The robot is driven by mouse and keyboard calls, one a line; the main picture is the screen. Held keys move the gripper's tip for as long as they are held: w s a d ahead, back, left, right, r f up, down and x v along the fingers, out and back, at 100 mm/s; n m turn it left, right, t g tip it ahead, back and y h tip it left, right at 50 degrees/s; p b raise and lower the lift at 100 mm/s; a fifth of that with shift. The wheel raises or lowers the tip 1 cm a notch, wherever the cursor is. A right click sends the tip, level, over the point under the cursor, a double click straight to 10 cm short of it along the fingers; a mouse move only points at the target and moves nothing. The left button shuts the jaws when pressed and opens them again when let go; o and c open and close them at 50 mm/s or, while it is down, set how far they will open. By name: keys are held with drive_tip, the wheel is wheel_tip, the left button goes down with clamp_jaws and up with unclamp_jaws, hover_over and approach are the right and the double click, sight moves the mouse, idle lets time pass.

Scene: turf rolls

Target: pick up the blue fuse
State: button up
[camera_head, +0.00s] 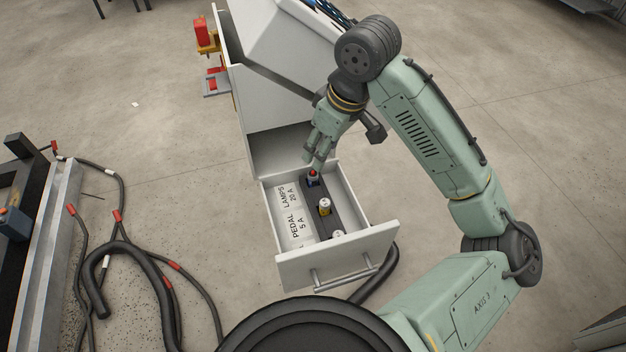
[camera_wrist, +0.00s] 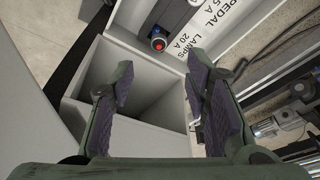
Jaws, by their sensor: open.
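The blue fuse (camera_head: 313,182) stands in the open drawer, at the end nearest the cabinet, with a red top. In the wrist view the fuse (camera_wrist: 158,44) shows from above as a red disc with a blue edge, on a dark strip. My gripper (camera_head: 316,160) is over that end of the drawer, just above the fuse, its fingers pointing down. In the wrist view my gripper (camera_wrist: 160,66) is open with nothing between its fingers, and the fuse lies just beyond the fingertips. Whether a finger touches it I cannot tell.
The cabinet (camera_head: 275,105) rises behind. Black hoses (camera_head: 128,248) lie on the floor at left.

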sight(313, 174)
drive_tip(key=shift+p+x, duration=0.45)
drive_tip(key=shift+x, duration=4.5)
drive_tip(key=shift+w, duration=0.1)
drive_tip(key=shift+c, duration=0.4)
clamp_jaws()
